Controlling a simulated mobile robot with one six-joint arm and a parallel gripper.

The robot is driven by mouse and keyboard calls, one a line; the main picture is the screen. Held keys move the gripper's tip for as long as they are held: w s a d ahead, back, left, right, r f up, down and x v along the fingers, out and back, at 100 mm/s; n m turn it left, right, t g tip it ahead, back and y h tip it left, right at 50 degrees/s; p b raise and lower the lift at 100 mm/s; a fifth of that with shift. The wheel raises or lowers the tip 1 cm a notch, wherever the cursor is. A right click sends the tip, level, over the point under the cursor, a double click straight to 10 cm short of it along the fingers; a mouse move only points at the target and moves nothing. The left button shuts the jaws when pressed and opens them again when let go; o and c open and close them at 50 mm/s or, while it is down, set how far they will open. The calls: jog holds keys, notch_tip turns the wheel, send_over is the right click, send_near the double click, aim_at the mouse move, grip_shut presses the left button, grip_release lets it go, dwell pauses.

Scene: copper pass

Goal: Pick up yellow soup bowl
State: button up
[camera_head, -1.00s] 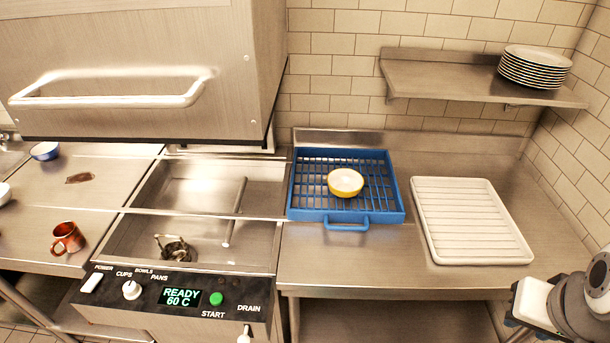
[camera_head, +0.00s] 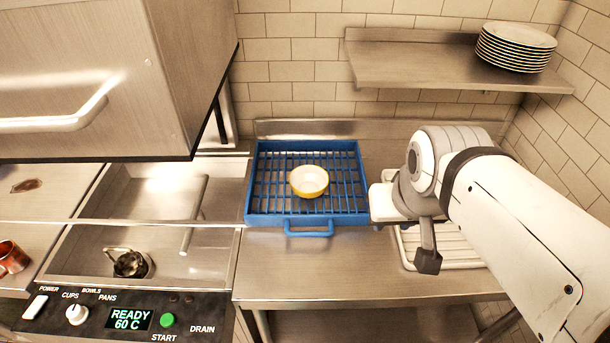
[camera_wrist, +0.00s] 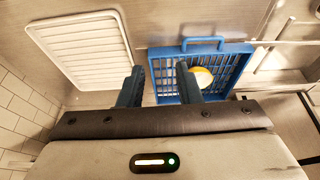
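The yellow soup bowl (camera_head: 309,181), pale inside, sits upright in the blue rack (camera_head: 291,223) on the steel counter. In the wrist view the bowl (camera_wrist: 204,77) shows just beyond the right finger, which partly covers it. My gripper (camera_wrist: 162,84) is open, its two dark fingers well apart with nothing between them. In the head view my arm reaches in from the right, and the gripper end is to the right of the rack, apart from the bowl; its fingertips are hidden there.
A white ribbed tray (camera_head: 448,262) lies right of the rack, partly behind my arm. A steel shelf (camera_head: 440,72) with stacked plates (camera_head: 515,47) hangs above. The raised dishwasher hood (camera_head: 100,80) is at left. An orange mug (camera_head: 12,258) stands at the far left.

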jog(key=w+a+f+m+g+y+b, duration=0.1)
jog(key=w+a+f+m+b, duration=0.15)
jog(key=w, duration=0.55)
jog(key=w+a+f+m+b, duration=0.1)
jog(key=w+f+m+b, duration=0.15)
jog(key=w, duration=0.55)
jog(key=w+a+f+m, duration=0.1)
jog(key=w+f, duration=0.4)
jog(key=f, duration=0.1)
jog(key=w+a+f+m+g+b, duration=0.1)
jog(key=w+a+f, duration=0.1)
jog(key=w+f, duration=0.3)
jog(key=w+a+f+m, duration=0.1)
jog(key=w+a+f, duration=0.1)
jog(key=w+f, duration=0.3)
notch_tip(320, 180, down, 4)
jog(key=shift+f+m+y, duration=0.2)
jog(key=shift+m+y, duration=0.2)
jog(key=shift+b, duration=0.3)
jog(key=shift+c, duration=0.3)
grip_shut()
